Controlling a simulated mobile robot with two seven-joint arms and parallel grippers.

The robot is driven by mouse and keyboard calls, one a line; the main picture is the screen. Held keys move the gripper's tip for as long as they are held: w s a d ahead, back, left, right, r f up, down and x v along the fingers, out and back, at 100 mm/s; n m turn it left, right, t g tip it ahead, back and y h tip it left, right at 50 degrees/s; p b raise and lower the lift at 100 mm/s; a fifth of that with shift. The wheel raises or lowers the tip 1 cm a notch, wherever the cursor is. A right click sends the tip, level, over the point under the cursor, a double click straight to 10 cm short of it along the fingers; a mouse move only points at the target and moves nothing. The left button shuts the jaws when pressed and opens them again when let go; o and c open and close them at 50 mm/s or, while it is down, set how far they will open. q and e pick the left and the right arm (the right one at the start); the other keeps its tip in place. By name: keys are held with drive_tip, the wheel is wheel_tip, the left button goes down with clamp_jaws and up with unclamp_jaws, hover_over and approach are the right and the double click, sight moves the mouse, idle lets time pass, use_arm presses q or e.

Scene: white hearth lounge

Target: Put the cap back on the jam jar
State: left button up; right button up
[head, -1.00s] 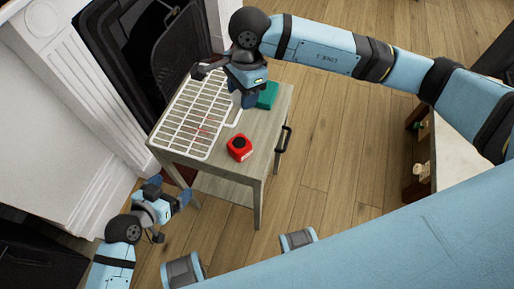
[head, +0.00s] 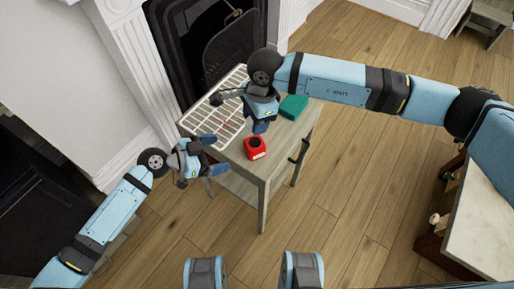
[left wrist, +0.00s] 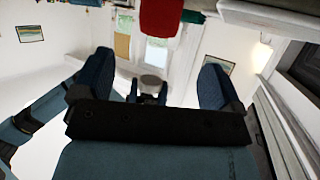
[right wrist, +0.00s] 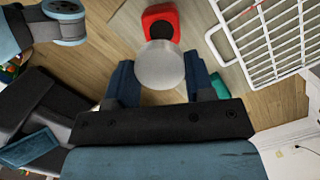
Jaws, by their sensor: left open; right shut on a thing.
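My right gripper (head: 260,126) is over the small wooden table (head: 240,158), pointing down. In the right wrist view it is shut on a silvery round piece (right wrist: 160,65) with a flat face, which looks like the jar's metal cap. My left gripper (head: 213,156) is open and empty, beside the table's left corner. In the left wrist view a greyish round shape (left wrist: 152,84) shows between its fingers, some way off; I cannot tell what it is.
A red block (head: 255,148) with a dark round top stands near the table's front edge. A teal box (head: 294,106) is at the right. A white wire rack (head: 215,121) covers the left side. The fireplace (head: 205,45) is behind. Small items stand by the right cabinet (head: 480,215).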

use_arm(q)
drive_tip(key=x, duration=1.2)
drive_tip(key=c, duration=1.3)
drive_tip(key=shift+c, duration=0.3)
use_arm(e)
hover_over(256, 142)
drive_tip(key=shift+f, duration=2.5)
